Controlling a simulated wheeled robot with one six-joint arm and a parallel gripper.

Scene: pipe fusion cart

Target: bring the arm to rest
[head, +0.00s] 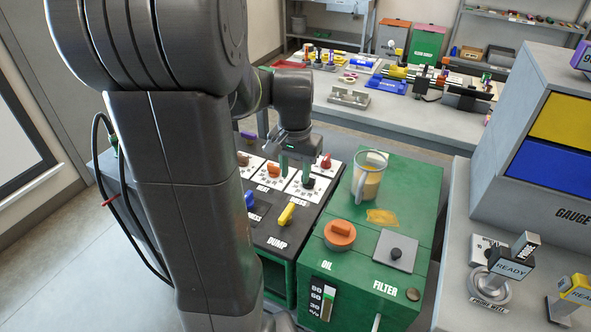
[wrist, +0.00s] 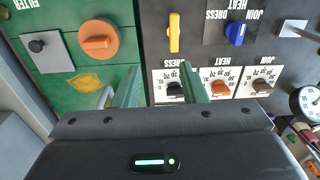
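My gripper (head: 297,165) hangs from my dark arm over the row of dial cards on the cart's black panel. In the wrist view, its two pale green fingers (wrist: 160,88) stand apart with nothing held between them. A black dial knob (wrist: 175,89) on a white scale shows past the fingers, between them; in the head view this knob (head: 308,182) is just below the fingertips. I cannot tell the exact gap. An orange dial knob (wrist: 220,88) is beside it. A yellow lever (head: 287,213) marked DUMP is nearer the front.
The green OIL and FILTER box (head: 405,205) carries a clear jug (head: 369,178) of amber liquid, an orange cap (head: 340,233) and an amber spill (head: 382,217). The grey gauge cabinet (head: 530,150) stands right. A bench (head: 350,115) with many parts is behind.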

